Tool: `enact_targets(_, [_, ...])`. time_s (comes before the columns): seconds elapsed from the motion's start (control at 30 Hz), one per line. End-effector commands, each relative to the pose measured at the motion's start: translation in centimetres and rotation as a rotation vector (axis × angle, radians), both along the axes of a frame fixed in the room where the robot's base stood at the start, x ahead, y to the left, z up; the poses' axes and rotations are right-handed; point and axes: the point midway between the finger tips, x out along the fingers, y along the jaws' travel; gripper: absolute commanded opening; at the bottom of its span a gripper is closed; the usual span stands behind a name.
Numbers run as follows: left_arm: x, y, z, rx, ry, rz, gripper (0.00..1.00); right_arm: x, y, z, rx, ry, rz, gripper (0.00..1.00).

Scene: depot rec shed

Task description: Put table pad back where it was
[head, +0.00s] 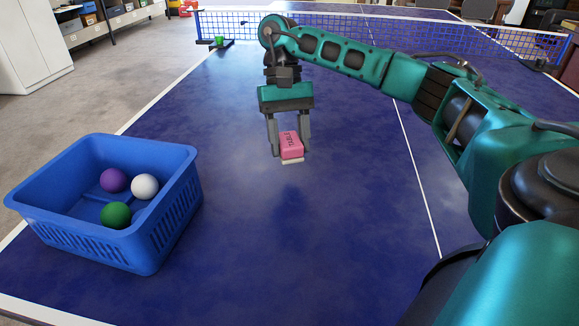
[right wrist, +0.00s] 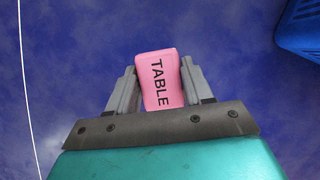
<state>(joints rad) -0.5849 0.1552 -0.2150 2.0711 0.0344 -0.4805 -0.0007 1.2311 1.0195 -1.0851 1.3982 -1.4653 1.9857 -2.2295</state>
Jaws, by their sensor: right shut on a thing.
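The table pad is a pink block (head: 291,145) with dark lettering and a pale layer along its bottom. In the right wrist view the pink block (right wrist: 161,78) reads "TABLE". My right gripper (head: 290,150) is shut on it, one finger on each side. The pad is over the blue table tennis table (head: 260,230), near the middle of the head view. I cannot tell whether its underside touches the surface. My left gripper is in neither view.
A blue basket (head: 165,228) with a purple ball (head: 114,180), a white ball (head: 144,186) and a green ball (head: 115,215) stands at the left. The net (head: 235,24) crosses the table behind, with a small green thing (head: 220,41) beside it. The table around the pad is clear.

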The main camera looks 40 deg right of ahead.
Motion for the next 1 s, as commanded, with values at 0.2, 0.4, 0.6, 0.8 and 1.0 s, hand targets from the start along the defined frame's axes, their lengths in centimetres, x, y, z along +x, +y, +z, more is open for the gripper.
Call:
enact_targets(0.2, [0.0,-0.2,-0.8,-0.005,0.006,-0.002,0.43,-0.1,0.0,-4.0,-0.001,0.004,-0.001,0.26])
enact_targets(0.4, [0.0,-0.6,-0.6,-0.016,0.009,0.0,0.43,0.0,0.0,-5.4,0.0,0.001,0.0,0.26])
enact_targets(0.6, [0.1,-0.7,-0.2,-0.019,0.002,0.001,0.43,0.0,0.0,-5.3,0.0,0.001,0.0,0.26])
enact_targets(0.8, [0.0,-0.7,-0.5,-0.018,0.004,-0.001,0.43,0.0,0.0,-5.6,0.0,0.001,0.0,0.55])
enact_targets(1.0, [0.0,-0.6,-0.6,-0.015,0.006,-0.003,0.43,0.0,0.0,-5.6,-0.001,0.002,-0.001,0.74])
